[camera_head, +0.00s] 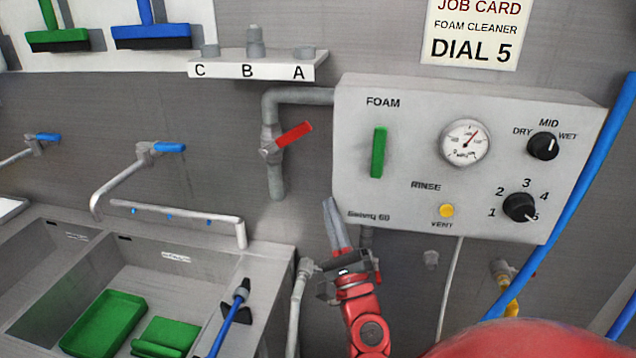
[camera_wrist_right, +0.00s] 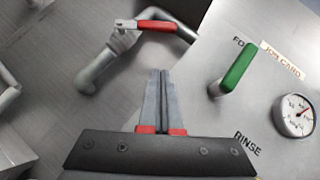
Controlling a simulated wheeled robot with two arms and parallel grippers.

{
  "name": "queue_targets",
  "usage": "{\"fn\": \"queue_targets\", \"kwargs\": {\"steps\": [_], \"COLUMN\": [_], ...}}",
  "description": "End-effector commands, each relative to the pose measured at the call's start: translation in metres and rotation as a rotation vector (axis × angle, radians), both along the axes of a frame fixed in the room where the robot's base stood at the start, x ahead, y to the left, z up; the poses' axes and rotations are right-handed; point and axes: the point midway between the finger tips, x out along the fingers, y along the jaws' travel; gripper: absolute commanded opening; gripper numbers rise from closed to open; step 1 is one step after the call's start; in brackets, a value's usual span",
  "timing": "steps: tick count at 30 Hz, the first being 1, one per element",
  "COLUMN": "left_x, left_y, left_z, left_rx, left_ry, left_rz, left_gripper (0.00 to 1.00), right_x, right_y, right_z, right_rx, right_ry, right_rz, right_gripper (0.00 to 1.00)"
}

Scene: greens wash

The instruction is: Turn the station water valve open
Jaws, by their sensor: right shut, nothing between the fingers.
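The valve with a red lever handle (camera_head: 293,136) sits on a grey pipe (camera_head: 277,182) left of the foam panel. The lever slants up to the right, across the vertical pipe. In the right wrist view the red lever (camera_wrist_right: 155,26) is beyond my fingertips, up and slightly left. My right gripper (camera_head: 332,205) is shut and empty, below and right of the valve and in front of the panel's lower left corner. It also shows in the right wrist view (camera_wrist_right: 161,75), apart from the lever. My left gripper is not in view.
The panel (camera_head: 400,205) carries a green handle (camera_head: 378,152), a gauge (camera_head: 466,143), two black knobs and a yellow vent button (camera_head: 446,210). A sink (camera_head: 190,260) with green trays and blue-handled taps is at left. A lettered shelf (camera_head: 250,69) is above the valve. A blue hose (camera_head: 580,190) hangs right.

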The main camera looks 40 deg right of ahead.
Motion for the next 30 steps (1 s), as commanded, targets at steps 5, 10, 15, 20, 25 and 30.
{"fn": "queue_targets", "kwargs": {"steps": [5,10,15,20,25,30], "left_x": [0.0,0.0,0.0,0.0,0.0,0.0], "left_y": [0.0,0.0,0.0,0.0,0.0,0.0], "left_z": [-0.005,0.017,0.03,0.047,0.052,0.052], "left_rx": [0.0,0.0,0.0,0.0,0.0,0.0], "left_ry": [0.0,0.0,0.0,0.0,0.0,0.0], "left_rz": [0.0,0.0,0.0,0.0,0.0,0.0], "left_gripper": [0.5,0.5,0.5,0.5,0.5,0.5], "right_x": [0.018,0.049,0.076,0.085,0.09,0.091], "right_y": [-0.005,-0.016,-0.026,-0.015,-0.011,-0.01], "right_z": [0.015,0.041,0.06,0.08,0.087,0.087], "right_rx": [0.0,-0.002,-0.002,0.0,0.001,0.001], "right_ry": [-0.004,0.002,0.003,0.003,0.002,0.002], "right_rz": [0.003,0.002,-0.001,0.001,-0.002,-0.002], "right_gripper": [0.0,0.0,0.0,0.0,0.0,0.0]}}
